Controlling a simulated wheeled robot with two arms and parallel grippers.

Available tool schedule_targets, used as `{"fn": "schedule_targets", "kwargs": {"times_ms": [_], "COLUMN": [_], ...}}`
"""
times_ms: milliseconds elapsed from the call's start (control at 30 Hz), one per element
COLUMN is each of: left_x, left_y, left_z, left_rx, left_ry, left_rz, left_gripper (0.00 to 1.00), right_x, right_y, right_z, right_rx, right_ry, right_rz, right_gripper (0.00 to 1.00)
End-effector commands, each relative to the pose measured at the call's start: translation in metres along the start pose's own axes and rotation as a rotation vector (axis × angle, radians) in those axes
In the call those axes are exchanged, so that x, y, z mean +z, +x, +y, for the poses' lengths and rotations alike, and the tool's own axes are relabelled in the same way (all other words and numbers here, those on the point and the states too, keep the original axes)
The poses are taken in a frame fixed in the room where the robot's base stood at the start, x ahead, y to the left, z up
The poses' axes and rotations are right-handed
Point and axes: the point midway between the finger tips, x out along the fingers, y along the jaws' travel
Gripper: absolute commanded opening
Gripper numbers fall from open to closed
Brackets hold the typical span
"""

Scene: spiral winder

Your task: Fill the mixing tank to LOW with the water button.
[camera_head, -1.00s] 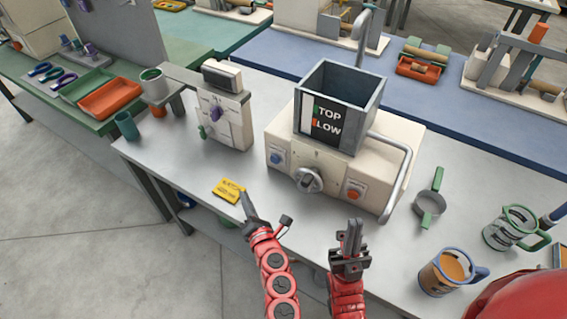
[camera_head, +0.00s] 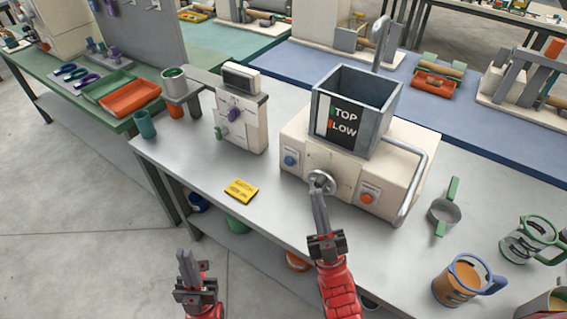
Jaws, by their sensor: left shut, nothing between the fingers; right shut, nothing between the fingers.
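The mixing tank (camera_head: 381,130) is a grey open-topped square box on a cream machine base (camera_head: 300,140). Its front panel reads TOP and LOW, with a pale upright strip (camera_head: 322,115) and a small red mark beside LOW. No water can be made out inside. The base's front has a blue button (camera_head: 290,160) at left, a round dial (camera_head: 326,178) in the middle and an orange button (camera_head: 367,198) at right. My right gripper (camera_head: 317,187) is shut and empty, its tips over the dial; contact is unclear. My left gripper (camera_head: 184,257) is shut and empty, in front of the table edge.
A yellow note (camera_head: 241,191) lies on the grey table left of the base. A cream control unit (camera_head: 240,115) stands behind it. A green-handled strainer (camera_head: 443,212) and several mugs, one blue-rimmed (camera_head: 455,285), are at right. A grey spout (camera_head: 383,35) rises behind the tank.

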Motion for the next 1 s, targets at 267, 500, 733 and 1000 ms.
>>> {"fn": "schedule_targets", "kwargs": {"times_ms": [267,500,733,1000], "left_x": [0.004,0.011,0.016,0.018], "left_y": [-0.047,-0.081,-0.108,-0.119], "left_z": [0.004,0.005,0.006,0.006], "left_rx": [0.02,0.018,0.017,0.017], "left_ry": [0.011,0.01,0.01,0.01], "left_rz": [0.015,0.013,0.012,0.012], "left_gripper": [0.0,0.0,0.0,0.0], "right_x": [0.102,0.17,0.209,0.222], "right_y": [0.008,-0.005,-0.031,-0.049], "right_z": [-0.077,-0.121,-0.136,-0.135], "right_rx": [-0.19,-0.329,-0.414,-0.449], "right_ry": [-0.124,-0.293,-0.44,-0.513], "right_rz": [-0.326,-0.613,-0.863,-1.014], "right_gripper": [0.0,0.0,0.0,0.0]}}
